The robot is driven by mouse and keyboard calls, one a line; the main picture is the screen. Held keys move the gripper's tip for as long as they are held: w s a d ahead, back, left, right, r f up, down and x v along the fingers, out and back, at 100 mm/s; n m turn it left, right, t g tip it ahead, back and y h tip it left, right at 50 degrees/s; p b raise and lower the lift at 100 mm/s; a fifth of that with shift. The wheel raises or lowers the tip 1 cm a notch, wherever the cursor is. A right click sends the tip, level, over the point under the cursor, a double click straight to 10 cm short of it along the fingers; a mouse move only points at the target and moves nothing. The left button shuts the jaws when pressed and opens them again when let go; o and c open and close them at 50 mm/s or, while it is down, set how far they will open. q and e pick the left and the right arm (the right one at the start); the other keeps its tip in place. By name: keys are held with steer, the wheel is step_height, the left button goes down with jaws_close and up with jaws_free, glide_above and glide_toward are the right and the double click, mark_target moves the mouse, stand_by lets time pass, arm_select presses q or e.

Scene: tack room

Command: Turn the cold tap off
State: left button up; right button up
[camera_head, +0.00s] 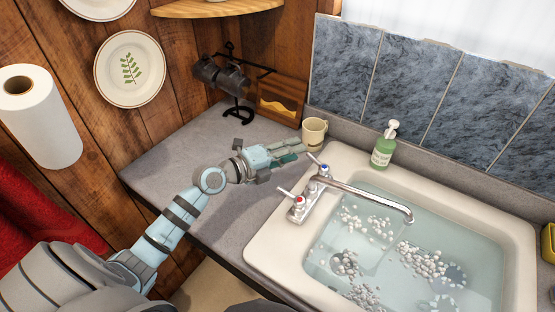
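The cold tap (323,170) is a chrome handle with a blue mark at the upper end of the faucet base. The hot tap (298,201), with a red mark, is at the lower end. The chrome spout (370,199) reaches right over the basin. My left gripper (300,152) is over the counter, just left of the cold tap, with its fingertips pointing at it. I see no clear contact. Its fingers look close together, but their opening is hard to tell. My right gripper is not in view.
The sink (268,254) holds water with clusters of white bubbles. A cream mug (314,133) stands just behind my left fingertips. A green soap bottle (383,149) is on the back ledge. A black mug stand (237,113) is behind; the counter (172,159) left is clear.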

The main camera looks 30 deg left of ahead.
arm_select(q)
steer(key=v, duration=0.2)
steer(key=d+v, duration=0.1)
steer(key=v, duration=0.2)
steer(key=shift+s, duration=0.2)
steer(key=shift+c, duration=0.2)
